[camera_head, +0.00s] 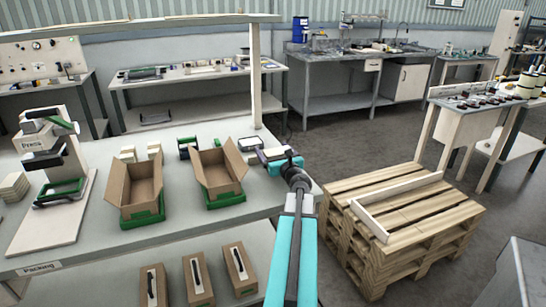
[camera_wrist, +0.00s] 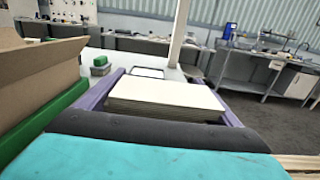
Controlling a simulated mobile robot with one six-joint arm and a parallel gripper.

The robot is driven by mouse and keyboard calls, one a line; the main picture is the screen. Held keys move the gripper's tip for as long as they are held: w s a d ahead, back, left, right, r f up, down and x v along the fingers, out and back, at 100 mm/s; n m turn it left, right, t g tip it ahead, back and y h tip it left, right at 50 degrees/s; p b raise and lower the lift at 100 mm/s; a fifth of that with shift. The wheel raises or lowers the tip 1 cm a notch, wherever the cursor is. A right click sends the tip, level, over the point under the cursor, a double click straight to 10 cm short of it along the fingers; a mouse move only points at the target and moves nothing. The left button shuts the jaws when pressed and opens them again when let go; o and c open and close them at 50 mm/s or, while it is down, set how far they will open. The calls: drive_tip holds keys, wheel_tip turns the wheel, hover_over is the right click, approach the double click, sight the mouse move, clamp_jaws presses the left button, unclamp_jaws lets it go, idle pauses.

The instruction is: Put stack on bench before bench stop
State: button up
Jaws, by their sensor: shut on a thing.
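My gripper (camera_head: 277,157) is over the right end of the packing bench (camera_head: 95,237), near its edge. In the wrist view its purple fingers (camera_wrist: 165,97) are shut on a stack (camera_wrist: 165,96) of flat cream sheets, one finger along each side. The stack lies level in the fingers. Whether it touches the bench top is hidden. In the head view the stack shows only as a small pale patch (camera_head: 274,153). A small dark-framed block (camera_head: 251,144) stands just behind the gripper. I cannot tell which thing is the bench stop.
Two open cardboard boxes in green trays (camera_head: 135,190) (camera_head: 218,178) stand left of my gripper. A press (camera_head: 52,165) and cream stacks (camera_head: 13,186) are farther left. A wooden pallet stack (camera_head: 415,225) with a pale L-shaped rail (camera_head: 372,223) stands on the floor to the right.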

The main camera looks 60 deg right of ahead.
drive_tip(key=shift+f, duration=1.3)
drive_tip(key=shift+f, duration=0.2)
drive_tip(key=o, duration=1.1)
drive_tip(key=shift+r, duration=0.2)
drive_tip(key=shift+b+v, duration=0.65)
drive_tip(key=shift+v, duration=4.05)
drive_tip(key=shift+w+r+p, duration=0.1)
drive_tip(key=shift+r+p, duration=0.1)
drive_tip(key=shift+p, duration=0.9)
drive_tip(key=p, duration=0.4)
drive_tip(key=shift+s+a+f+p, duration=0.1)
drive_tip(key=shift+s+a+p, duration=0.1)
drive_tip(key=shift+s+p, duration=0.15)
drive_tip(key=s+a+p, duration=0.1)
drive_tip(key=p, duration=0.5)
